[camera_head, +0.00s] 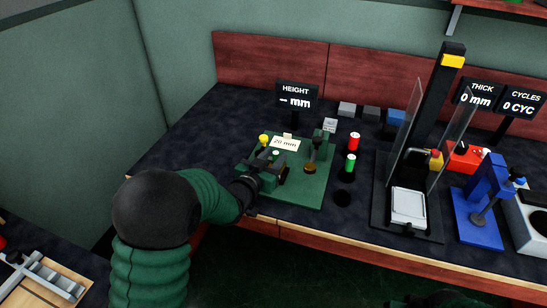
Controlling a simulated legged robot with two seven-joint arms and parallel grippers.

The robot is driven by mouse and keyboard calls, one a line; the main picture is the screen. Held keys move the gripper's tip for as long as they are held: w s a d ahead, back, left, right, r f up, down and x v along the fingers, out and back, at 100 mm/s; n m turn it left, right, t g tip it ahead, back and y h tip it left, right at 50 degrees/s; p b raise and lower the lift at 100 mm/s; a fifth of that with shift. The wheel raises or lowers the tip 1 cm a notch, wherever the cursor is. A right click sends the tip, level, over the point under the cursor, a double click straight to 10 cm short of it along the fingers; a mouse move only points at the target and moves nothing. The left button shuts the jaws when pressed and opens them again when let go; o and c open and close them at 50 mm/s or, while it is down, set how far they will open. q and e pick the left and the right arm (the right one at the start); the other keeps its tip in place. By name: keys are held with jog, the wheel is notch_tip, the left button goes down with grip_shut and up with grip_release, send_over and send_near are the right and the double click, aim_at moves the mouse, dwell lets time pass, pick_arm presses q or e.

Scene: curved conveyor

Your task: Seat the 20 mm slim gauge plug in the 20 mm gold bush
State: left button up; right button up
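My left gripper (275,167) reaches from the left over a green fixture plate (307,190) on the bench. Its dark fingers are small against the plate, and I cannot tell whether they are open or hold something. A card reading 20 mm (285,144) stands behind the fingers. A gold-brown round piece (310,168), possibly the gold bush, sits on the plate to the right of the gripper, below a dark upright part. I cannot pick out the slim gauge plug for sure; the fingers may hide it.
A red-topped cylinder (354,142) and a green-topped cylinder (350,164) stand right of the plate, with a dark round hole (342,199) in front. A height display (296,95) is behind. A tall press with clear guards (408,205) and a blue stand (483,215) are farther right.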

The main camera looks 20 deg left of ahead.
pick_arm(q)
jog(key=shift+r, duration=0.2)
jog(key=p+v, duration=0.2)
jog(key=v, duration=1)
jog(key=s+a+f+n+g+y, duration=0.1)
jog(key=s+f+g+y, duration=0.2)
jog(key=s+f+g, duration=0.45)
jog(key=s+d+f+n+g, duration=0.15)
jog(key=s+f+g, duration=0.45)
jog(key=s, duration=0.6)
jog(key=w+p+v, duration=0.2)
jog(key=p+v, duration=0.8)
jog(key=w+r+p+v, duration=0.1)
jog(key=w+p+v, duration=0.1)
jog(key=p+v, duration=0.8)
jog(key=shift+d+m, duration=0.1)
jog(key=shift+m, duration=0.15)
